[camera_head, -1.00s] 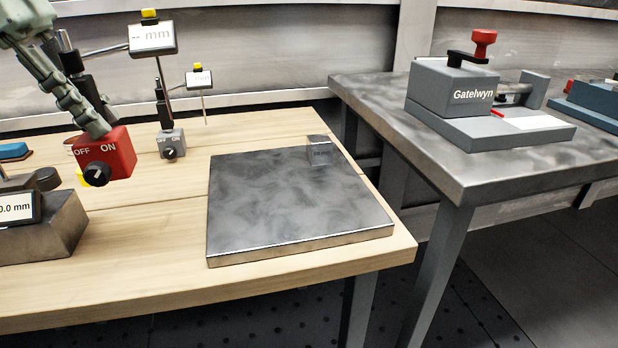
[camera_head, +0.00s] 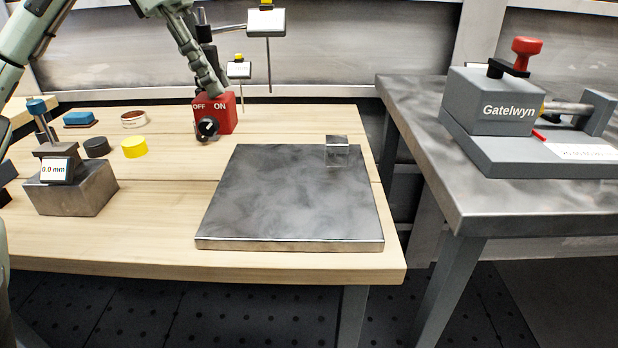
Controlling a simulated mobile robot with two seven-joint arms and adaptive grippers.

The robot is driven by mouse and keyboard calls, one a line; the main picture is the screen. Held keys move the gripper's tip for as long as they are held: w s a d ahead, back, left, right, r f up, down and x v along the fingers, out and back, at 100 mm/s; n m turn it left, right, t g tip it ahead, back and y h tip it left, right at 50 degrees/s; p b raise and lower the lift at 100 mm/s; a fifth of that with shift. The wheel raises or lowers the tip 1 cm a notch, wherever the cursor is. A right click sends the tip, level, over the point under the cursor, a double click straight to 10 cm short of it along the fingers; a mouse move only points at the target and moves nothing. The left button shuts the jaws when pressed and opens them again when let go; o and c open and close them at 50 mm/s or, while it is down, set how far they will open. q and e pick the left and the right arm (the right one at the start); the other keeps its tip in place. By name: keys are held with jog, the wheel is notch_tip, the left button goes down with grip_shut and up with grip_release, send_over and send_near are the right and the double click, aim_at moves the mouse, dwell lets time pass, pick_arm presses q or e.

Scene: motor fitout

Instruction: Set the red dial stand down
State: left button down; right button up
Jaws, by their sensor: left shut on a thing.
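The red dial stand (camera_head: 228,115) has a red base with an OFF/ON knob, a dark post and a gauge with a yellow top (camera_head: 265,20). My left gripper (camera_head: 216,90) is shut on it from above, at the base. The stand is upright, just behind the back left part of the dark metal plate (camera_head: 290,200). I cannot tell whether its base touches the wooden table (camera_head: 120,245) or hangs slightly above it. My right gripper is not in view.
A small metal block (camera_head: 338,150) sits on the plate's back right. Another gauge (camera_head: 240,68) shows behind the red base. At left are a 0.0 mm gauge on a grey block (camera_head: 70,190), a yellow disc (camera_head: 134,147) and a black disc (camera_head: 96,147). The grey Gatelwyn fixture (camera_head: 500,110) stands right.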

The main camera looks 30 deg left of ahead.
pick_arm(q)
jog(key=shift+w+d, duration=0.2)
jog(key=w+d+f, duration=0.2)
jog(key=d+f, duration=0.1)
jog(key=w+d+f, duration=0.3)
jog(key=f, duration=0.1)
jog(key=w+d+f, duration=0.2)
jog(key=f, duration=0.1)
jog(key=shift+w+d+f, duration=0.15)
jog(key=shift+d+f, duration=0.2)
jog(key=shift+d, duration=0.05)
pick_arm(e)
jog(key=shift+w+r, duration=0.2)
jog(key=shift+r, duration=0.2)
pick_arm(q)
jog(key=shift+f, duration=0.1)
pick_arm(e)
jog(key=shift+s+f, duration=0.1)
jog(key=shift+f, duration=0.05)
pick_arm(q)
jog(key=c, duration=1.8)
grip_release()
jog(key=shift+f, duration=0.15)
jog(key=o, duration=0.5)
jog(key=shift+c, duration=0.2)
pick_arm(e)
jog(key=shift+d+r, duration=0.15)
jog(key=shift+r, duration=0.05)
